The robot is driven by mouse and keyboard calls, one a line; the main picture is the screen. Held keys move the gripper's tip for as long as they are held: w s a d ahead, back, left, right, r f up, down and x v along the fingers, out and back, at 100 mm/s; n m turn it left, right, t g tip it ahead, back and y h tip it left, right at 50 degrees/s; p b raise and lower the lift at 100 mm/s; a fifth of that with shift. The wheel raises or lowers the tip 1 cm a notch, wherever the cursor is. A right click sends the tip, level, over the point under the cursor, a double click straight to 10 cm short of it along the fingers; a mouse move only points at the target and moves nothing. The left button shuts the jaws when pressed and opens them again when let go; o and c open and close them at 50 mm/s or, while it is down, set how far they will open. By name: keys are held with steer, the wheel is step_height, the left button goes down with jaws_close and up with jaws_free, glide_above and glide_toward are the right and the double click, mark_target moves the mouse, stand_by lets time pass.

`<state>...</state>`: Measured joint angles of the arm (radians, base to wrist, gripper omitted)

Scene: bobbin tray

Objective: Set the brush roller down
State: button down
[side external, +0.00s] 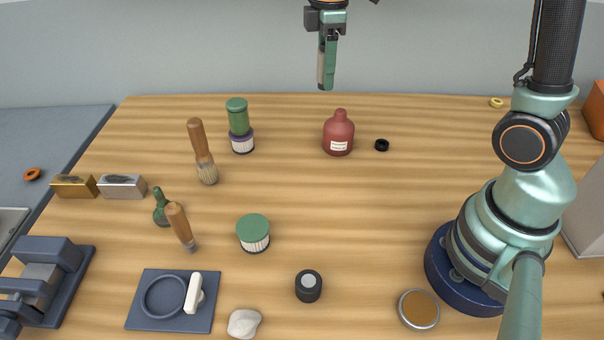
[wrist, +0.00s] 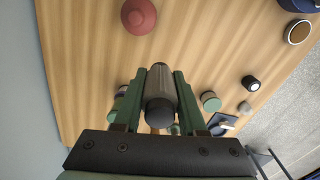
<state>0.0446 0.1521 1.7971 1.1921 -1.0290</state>
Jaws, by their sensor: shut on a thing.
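My gripper (side external: 328,84) is high above the back of the wooden table, pointing down. In the wrist view, its two green fingers (wrist: 157,76) are shut on the brush roller (wrist: 160,88), a grey-brown cylinder with a dark end cap facing the camera. The roller lies between the fingers, gripped on both sides. In the side view, the roller shows as a narrow beige strip (side external: 321,68) beside the green finger, clear of the table. The finger hides much of it there.
A red bottle (side external: 339,135) and black ring (side external: 382,145) stand below. A green-topped jar (side external: 240,125), brushes (side external: 201,150), a green-lidded jar (side external: 253,235) and black cylinder (side external: 308,286) stand left and front. A navy plate (side external: 143,315) lies front left. The table's middle right is clear.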

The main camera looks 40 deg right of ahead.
steer(key=s+d+m, duration=0.6)
steer(key=s+d, duration=0.1)
steer(key=d, duration=0.7)
steer(key=m, duration=0.7)
glide_above(441, 158)
step_height(441, 158, down, 20)
steer(key=shift+f, duration=0.15)
steer(key=shift+a+f, duration=0.1)
steer(key=shift+f, duration=0.05)
steer(key=shift+c, duration=2.4)
jaws_free()
